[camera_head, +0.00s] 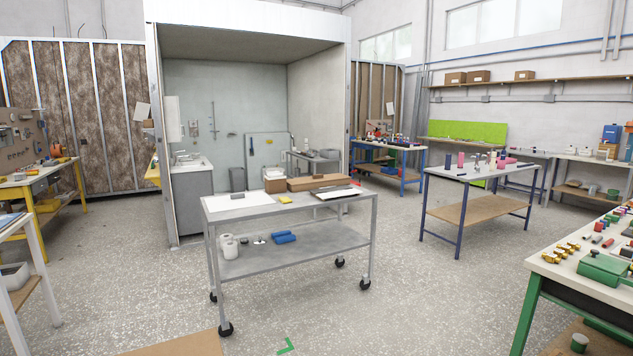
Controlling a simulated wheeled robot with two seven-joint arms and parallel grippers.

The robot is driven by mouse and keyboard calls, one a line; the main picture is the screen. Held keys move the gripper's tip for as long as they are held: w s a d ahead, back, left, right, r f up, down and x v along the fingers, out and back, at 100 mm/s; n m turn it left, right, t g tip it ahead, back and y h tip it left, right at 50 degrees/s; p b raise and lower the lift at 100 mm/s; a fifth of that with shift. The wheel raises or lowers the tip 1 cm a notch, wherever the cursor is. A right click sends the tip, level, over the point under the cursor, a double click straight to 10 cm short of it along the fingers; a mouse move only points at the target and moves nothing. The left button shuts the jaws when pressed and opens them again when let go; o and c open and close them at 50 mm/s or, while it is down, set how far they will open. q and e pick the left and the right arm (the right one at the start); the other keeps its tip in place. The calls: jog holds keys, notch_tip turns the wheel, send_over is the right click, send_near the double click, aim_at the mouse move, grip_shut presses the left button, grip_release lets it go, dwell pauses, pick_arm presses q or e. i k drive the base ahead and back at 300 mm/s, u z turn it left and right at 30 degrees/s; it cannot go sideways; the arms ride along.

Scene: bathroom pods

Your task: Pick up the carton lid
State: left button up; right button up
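A grey wheeled cart (290,262) stands ahead of me in the middle of the floor. A flat brown cardboard piece (319,183) lies along the back of its top; it may be the carton lid, but I cannot tell for sure. A small brown carton (274,185) with a pale top sits just left of it. Neither of my grippers shows in the view.
A green-legged bench (535,290) stands right. Floor before the cart is mostly clear.

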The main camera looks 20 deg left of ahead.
aim_at(320, 177)
jog(key=z, duration=0.2)
jog(key=i, duration=3.35)
jog(key=u, duration=0.05)
